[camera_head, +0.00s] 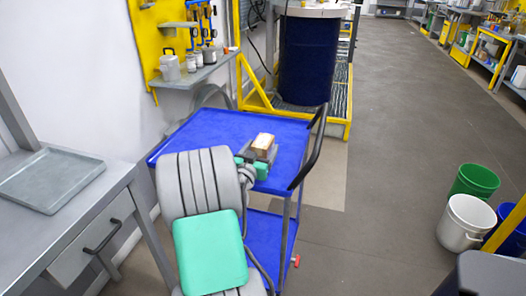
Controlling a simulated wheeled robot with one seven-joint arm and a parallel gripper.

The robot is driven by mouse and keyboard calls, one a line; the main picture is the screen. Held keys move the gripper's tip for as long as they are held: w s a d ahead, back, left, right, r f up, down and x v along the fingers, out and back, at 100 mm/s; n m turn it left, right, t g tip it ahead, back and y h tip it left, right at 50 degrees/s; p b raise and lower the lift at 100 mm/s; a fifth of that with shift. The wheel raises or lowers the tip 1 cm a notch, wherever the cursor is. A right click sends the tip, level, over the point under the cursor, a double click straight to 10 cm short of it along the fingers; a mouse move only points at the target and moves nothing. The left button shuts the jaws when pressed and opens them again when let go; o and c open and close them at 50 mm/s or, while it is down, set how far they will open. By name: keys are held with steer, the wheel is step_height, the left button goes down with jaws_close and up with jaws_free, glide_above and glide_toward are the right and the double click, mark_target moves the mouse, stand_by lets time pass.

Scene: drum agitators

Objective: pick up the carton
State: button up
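My gripper (262,154) is at the carton's near side, at the end of my grey and green arm, which reaches in from the bottom of the view. Grey and green parts of the gripper hide the lower part of the carton. I cannot see the fingertips clearly, nor whether they are closed on the carton or whether it touches the cart top.
The cart has a black handle (311,150) on its right. A grey bench with a tray (50,179) stands left. A dark blue drum (307,60) stands behind in a yellow frame. Green (474,181) and white (465,222) buckets stand right. The floor between is clear.

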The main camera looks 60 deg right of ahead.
steer(key=c, duration=1.5)
steer(key=shift+c, duration=0.2)
